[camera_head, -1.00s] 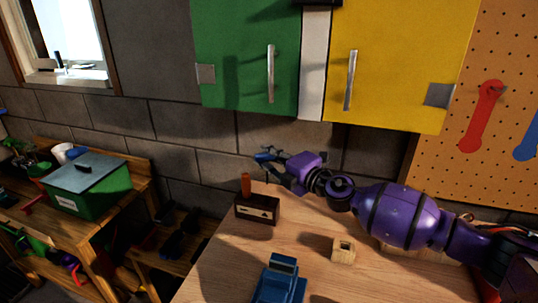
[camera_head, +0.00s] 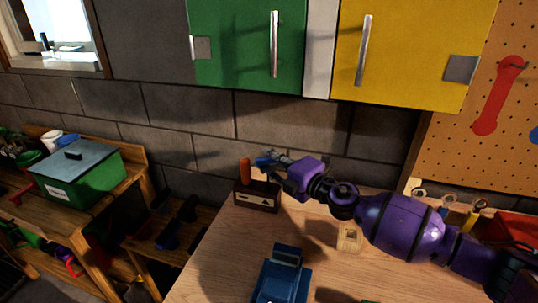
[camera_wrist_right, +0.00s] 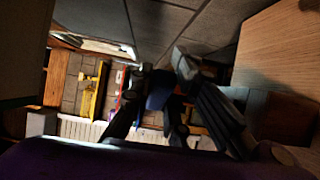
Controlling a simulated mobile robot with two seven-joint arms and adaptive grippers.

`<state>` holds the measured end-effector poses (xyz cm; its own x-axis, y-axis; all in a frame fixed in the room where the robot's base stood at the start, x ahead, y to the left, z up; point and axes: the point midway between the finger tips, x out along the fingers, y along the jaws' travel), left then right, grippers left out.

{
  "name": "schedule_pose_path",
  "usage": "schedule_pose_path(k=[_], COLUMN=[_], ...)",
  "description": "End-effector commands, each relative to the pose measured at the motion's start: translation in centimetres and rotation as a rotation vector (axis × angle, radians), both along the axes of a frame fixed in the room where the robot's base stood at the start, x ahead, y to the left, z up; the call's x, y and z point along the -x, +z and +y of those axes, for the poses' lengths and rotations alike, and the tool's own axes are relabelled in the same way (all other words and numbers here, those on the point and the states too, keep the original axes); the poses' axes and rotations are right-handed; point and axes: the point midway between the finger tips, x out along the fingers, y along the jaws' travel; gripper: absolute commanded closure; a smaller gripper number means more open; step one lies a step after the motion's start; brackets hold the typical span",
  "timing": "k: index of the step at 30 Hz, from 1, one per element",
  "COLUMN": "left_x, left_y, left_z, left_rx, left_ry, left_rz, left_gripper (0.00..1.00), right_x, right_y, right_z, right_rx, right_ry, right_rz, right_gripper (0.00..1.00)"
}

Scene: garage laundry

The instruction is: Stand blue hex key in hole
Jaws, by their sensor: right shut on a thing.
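My right gripper (camera_head: 270,162) is shut on a small blue piece (camera_head: 264,160), which looks like the blue hex key. It holds this just above the dark brown block (camera_head: 262,198) on the bench, right of the orange upright piece (camera_head: 245,170) standing in that block. In the right wrist view the blue piece (camera_wrist_right: 158,98) shows between the dark fingers (camera_wrist_right: 155,110). Its lower end and any free hole in the block's top cannot be made out. My left gripper is not in view.
A blue device (camera_head: 280,275) stands at the bench front and a small pale wooden block (camera_head: 349,238) near my right arm. Green (camera_head: 245,45) and yellow (camera_head: 410,50) cabinets hang above. A green box (camera_head: 78,178) is on the left shelf.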

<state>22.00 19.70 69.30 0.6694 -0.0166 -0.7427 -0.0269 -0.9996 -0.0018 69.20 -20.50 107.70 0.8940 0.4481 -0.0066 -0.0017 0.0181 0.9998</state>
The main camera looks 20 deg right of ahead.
Motion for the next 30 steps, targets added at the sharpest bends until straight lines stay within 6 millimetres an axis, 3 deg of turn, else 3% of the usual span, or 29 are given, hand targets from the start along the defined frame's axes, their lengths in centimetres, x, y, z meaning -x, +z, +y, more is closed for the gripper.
schedule_pose_path(k=[15,30], left_x=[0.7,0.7], left_y=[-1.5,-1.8], left_z=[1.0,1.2], left_rx=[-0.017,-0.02], left_ry=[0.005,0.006], left_rz=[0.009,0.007], left_gripper=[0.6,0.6], right_x=[0.0,0.0], right_y=[-3.3,-3.7], right_z=[0.0,0.0], right_rx=[-0.001,0.0], right_ry=[0.0,0.0], right_rz=[0.003,-0.002], right_gripper=[1.0,1.0])
